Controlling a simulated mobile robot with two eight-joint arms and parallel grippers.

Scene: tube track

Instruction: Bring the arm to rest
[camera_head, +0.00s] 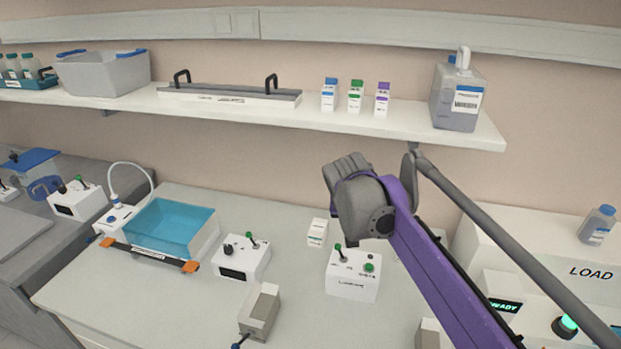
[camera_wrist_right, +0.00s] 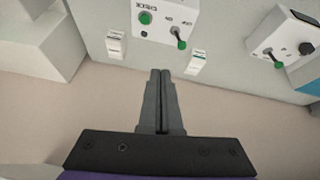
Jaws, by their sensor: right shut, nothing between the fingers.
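My right arm (camera_head: 440,270), purple with a grey joint (camera_head: 362,205) at its end, reaches in from the lower right of the head view, over the bench. Its fingers cannot be made out there. In the right wrist view my right gripper (camera_wrist_right: 160,75) is shut, its two dark fingers side by side with nothing between them. The fingertips show just below a white control box (camera_wrist_right: 165,20) with a green button and a lever. My left gripper is in neither view.
The bench (camera_head: 180,300) holds a blue-filled tray (camera_head: 170,228), control boxes (camera_head: 352,275) and a grey block (camera_head: 260,312). A shelf (camera_head: 230,113) with a jug (camera_head: 458,95) and small cartons (camera_head: 355,97) runs behind. A white machine marked LOAD (camera_head: 590,272) stands right.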

